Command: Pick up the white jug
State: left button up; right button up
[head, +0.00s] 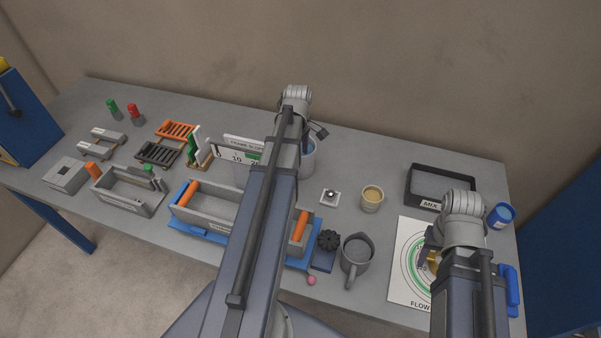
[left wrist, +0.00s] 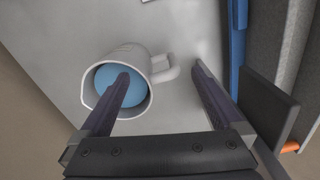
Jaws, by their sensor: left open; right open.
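The white jug (left wrist: 122,62) holds something blue and shows in the left wrist view, with its handle (left wrist: 165,70) toward the right. In the head view the jug (head: 309,158) stands at the back of the table, mostly hidden behind my left arm. My left gripper (left wrist: 160,72) is open, one finger over the jug's mouth and the other to the right of the handle. I cannot tell whether the first finger is inside the jug or above it. My right gripper (head: 428,250) is open over the flow card at the right.
A beige cup (head: 372,198), a black MIX tray (head: 410,190), the flow card (head: 402,285) and a blue container (head: 499,216) are at the right. Moulds and racks fill the left.

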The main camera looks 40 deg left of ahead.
aim_at(306, 170)
pick_arm(q)
jog(key=shift+f, duration=0.45)
pick_arm(e)
jog(key=shift+f, duration=0.5)
pick_arm(q)
jog(key=shift+f, duration=0.1)
jog(key=f+b, duration=0.7)
jog(key=b, duration=0.1)
jog(key=shift+s+a+f, duration=0.15)
jog(key=shift+a+f, duration=0.15)
jog(key=shift+f, duration=0.1)
pick_arm(e)
notch_tip(306, 170, down, 8)
jog(key=shift+r, duration=0.1)
pick_arm(q)
jog(key=shift+r, duration=0.1)
grip_shut()
